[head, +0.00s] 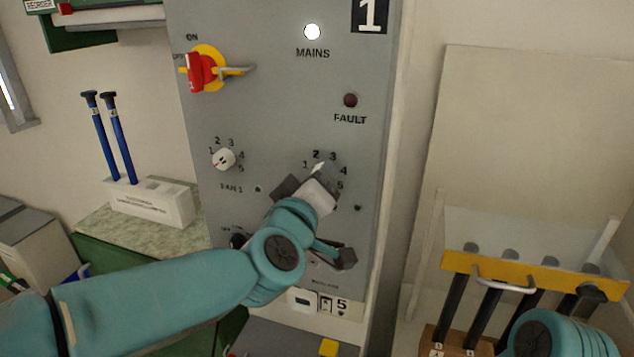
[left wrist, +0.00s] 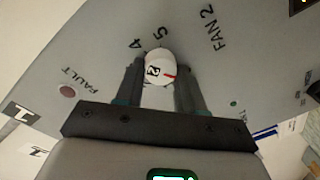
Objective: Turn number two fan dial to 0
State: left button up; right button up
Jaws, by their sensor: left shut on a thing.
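The number two fan dial (left wrist: 155,66) is a white knob with a "2" label and a red mark. In the left wrist view it sits between the two dark fingers of my left gripper (left wrist: 159,88), which is shut on it. The red mark lies on the knob's right side there; the number it faces cannot be read. The 4, 5 and FAN 2 lettering shows beside the knob. In the head view only a white bit of this dial (head: 318,168) shows, below the 2 and 3; my left gripper (head: 312,185) hides the rest. My right gripper is out of view.
The grey panel also carries the fan 1 dial (head: 224,159), a red and yellow mains switch (head: 203,70), a white mains lamp (head: 312,32) and a dark fault lamp (head: 350,100). Blue-handled tools (head: 110,135) stand left. A yellow rack (head: 535,277) stands right, near my right arm.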

pick_arm(q)
jog(key=o, duration=1)
jog(key=shift+f, duration=0.1)
jog(key=v, duration=1.6)
jog(key=shift+s, duration=0.15)
